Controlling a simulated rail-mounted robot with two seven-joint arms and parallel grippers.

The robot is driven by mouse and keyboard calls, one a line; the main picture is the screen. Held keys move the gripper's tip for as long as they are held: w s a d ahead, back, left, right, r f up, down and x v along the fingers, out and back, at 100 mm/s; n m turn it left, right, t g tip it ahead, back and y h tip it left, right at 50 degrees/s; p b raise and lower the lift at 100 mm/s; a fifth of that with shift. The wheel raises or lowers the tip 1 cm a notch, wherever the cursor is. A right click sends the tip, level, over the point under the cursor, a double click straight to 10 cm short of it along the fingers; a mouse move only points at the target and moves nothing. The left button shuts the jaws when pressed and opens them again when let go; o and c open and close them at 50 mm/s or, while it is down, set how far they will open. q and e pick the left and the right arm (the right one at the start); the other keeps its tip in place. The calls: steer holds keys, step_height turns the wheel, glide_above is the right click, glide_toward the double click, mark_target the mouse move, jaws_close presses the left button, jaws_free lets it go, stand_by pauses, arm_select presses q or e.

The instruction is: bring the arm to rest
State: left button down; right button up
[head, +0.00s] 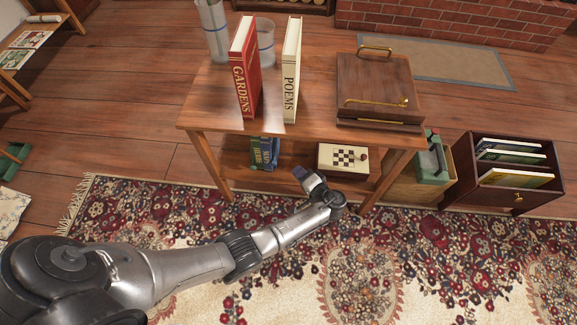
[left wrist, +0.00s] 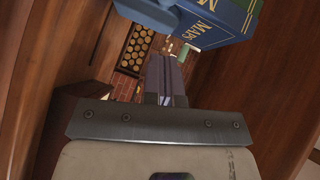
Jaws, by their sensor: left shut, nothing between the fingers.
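My left arm (head: 190,265) reaches in from the lower left of the head view over the patterned rug. Its gripper (head: 307,178) is at the front of the table's lower shelf, between the books and the game box. In the left wrist view the fingers (left wrist: 165,75) are together, with nothing between them. A blue book marked MAPS (left wrist: 215,20) is just above and beyond the fingertips there; I cannot tell whether they touch. My right gripper is in neither view.
The wooden table (head: 215,95) carries a red GARDENS book (head: 245,75), a cream POEMS book (head: 291,75) and a wooden box (head: 378,88). Blue and green books (head: 264,153) and a chessboard box (head: 345,160) are on its lower shelf. A file crate (head: 505,170) stands right.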

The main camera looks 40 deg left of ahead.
arm_select(q)
steer(key=p+v, duration=0.1)
steer(key=v, duration=0.5)
steer(key=shift+s+d, duration=0.2)
steer(key=shift+d, duration=0.15)
